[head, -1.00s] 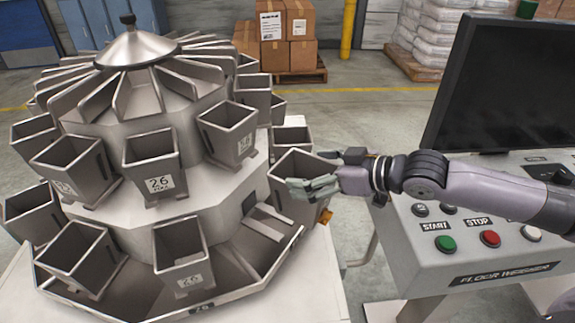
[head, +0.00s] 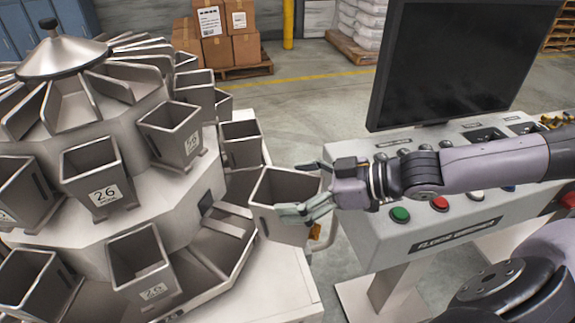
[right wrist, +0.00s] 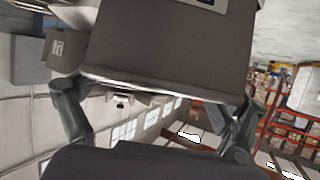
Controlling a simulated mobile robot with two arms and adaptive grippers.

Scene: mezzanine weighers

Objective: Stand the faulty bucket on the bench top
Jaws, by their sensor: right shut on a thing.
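The grey metal bucket (head: 272,221) is in my right gripper (head: 308,194), beside the right side of the multihead weigher (head: 110,215). It is roughly upright, with its open top facing up. The gripper is shut on its right side in the head view. In the right wrist view the bucket (right wrist: 165,45) fills the upper middle, between the two fingers of the right gripper (right wrist: 155,112). An orange part (head: 316,232) shows just right of the bucket. My left gripper is not in view. I cannot clearly make out a bench top.
Several similar buckets ring the weigher, one (head: 241,143) close behind the held bucket. A control console (head: 425,243) with buttons and a dark screen (head: 465,60) stands right, under my right arm. Cartons (head: 228,48) stand at the back. Floor (head: 310,120) between weigher and console is clear.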

